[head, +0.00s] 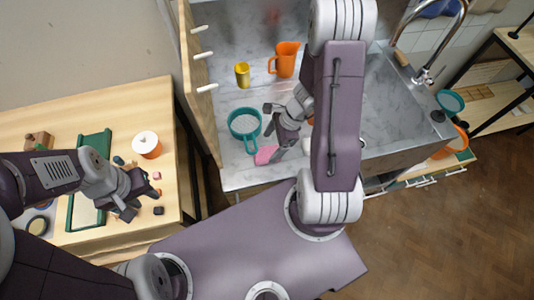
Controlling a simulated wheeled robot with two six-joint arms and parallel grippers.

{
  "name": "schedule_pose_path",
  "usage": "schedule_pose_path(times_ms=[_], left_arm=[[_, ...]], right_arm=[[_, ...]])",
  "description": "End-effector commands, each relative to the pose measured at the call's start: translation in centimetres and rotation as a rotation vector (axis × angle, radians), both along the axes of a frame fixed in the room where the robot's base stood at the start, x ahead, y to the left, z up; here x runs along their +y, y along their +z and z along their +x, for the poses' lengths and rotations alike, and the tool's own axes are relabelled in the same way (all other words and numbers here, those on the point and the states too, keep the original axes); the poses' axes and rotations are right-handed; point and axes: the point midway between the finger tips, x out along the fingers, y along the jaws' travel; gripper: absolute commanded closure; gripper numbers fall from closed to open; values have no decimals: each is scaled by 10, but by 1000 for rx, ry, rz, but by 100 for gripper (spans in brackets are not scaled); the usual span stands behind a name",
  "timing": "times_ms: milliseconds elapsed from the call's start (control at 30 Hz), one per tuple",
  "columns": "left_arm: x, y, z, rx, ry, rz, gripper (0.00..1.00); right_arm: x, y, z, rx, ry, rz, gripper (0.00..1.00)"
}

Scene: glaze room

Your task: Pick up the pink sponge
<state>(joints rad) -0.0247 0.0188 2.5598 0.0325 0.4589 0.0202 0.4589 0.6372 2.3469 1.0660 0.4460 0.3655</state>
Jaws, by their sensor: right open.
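The pink sponge (263,156) lies flat on the grey marble counter near its front edge, just below the handle of a teal sieve. My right gripper (272,131) hangs over the counter beside the sponge, with its fingers apart and nothing between them. One finger reaches down close to the sponge's right side and covers part of it. I cannot tell whether they touch. My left gripper (143,203) is above the wooden table at the left, with its fingers apart and empty.
The teal sieve (244,123) stands close to the sponge. A yellow cup (242,75) and an orange jug (285,59) stand farther back. A wooden panel with white pegs (200,80) borders the counter's left side.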

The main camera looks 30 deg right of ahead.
Motion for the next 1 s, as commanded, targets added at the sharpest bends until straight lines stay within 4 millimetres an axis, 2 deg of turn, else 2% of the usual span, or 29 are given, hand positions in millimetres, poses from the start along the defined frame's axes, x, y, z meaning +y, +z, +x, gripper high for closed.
schedule_pose_path(times_ms=[133, 300, 967, 1000], left_arm=[[0, -17, 0, 0, 0, 0, 64], [0, -24, 0, 1, 0, 0, 64], [0, -27, 0, 0, 0, 0, 64], [0, -26, 0, 0, 0, 0, 64]], right_arm=[[9, -30, -3, 5, 1, 1, 18], [16, -47, -1, 3, 2, 0, 18], [17, -50, 0, 1, 1, 0, 18], [17, -49, 0, 1, 1, 0, 29]])
